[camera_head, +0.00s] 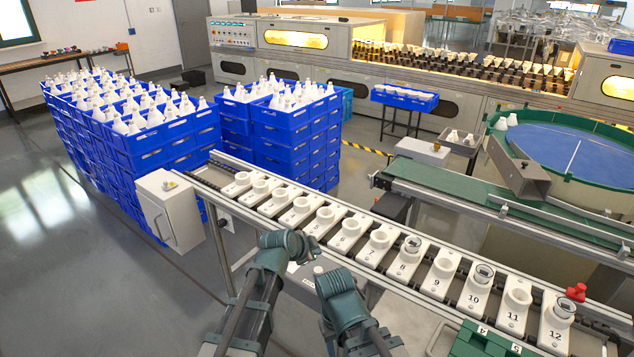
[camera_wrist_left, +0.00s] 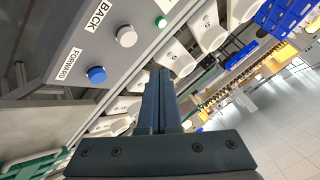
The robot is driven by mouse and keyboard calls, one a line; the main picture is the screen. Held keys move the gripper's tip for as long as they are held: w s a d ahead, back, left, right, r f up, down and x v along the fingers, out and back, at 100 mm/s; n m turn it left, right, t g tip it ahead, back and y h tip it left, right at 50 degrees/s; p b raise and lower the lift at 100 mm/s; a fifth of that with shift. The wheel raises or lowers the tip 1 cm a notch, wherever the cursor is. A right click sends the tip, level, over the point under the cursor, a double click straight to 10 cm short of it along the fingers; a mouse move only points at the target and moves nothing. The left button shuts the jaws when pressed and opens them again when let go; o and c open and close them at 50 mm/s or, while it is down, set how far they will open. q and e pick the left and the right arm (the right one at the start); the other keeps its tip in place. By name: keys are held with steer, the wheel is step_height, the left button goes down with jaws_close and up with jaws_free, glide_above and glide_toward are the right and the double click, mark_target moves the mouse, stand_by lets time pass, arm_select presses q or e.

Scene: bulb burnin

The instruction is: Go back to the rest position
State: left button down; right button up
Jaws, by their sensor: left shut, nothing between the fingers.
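My left gripper (camera_head: 308,251) is over the near edge of the conveyor, close to the front of the numbered holders. In the left wrist view its two fingers (camera_wrist_left: 155,80) are pressed together with nothing between them. The fingers point toward a grey control panel (camera_wrist_left: 75,45) with a blue FORWARD button (camera_wrist_left: 96,75) and a white BACK button (camera_wrist_left: 126,36). My right arm's gripper (camera_head: 325,276) is just to the right of the left one, low over the same edge. Its fingers are too foreshortened to read.
A conveyor of numbered white holders (camera_head: 378,243) runs just beyond both grippers. A few holders carry small round gauges or caps. A green case (camera_head: 483,340) and a red knob (camera_head: 576,291) are at the right. Blue crates of bulbs (camera_head: 290,130) stand behind. The floor at left is clear.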

arm_select(q)
steer(key=s+a+n+g+y+p, duration=0.1)
steer(key=s+a+n+g+y, duration=0.1)
steer(key=s, duration=0.6)
steer(key=s+a+n+g+y+p, duration=0.2)
steer(key=s+n, duration=0.3)
steer(key=s, duration=0.4)
steer(key=s+a+f+n+g+y+p, duration=0.1)
steer(key=s+n+g, duration=0.3)
steer(key=s, duration=0.5)
steer(key=shift+a+y+p, duration=0.45)
steer(key=shift+y+p, duration=0.05)
steer(key=shift+p, duration=0.15)
arm_select(e)
step_height(320, 180, up, 5)
steer(key=shift+r, duration=0.2)
arm_select(q)
steer(key=shift+w, duration=0.1)
arm_select(e)
jaws_close()
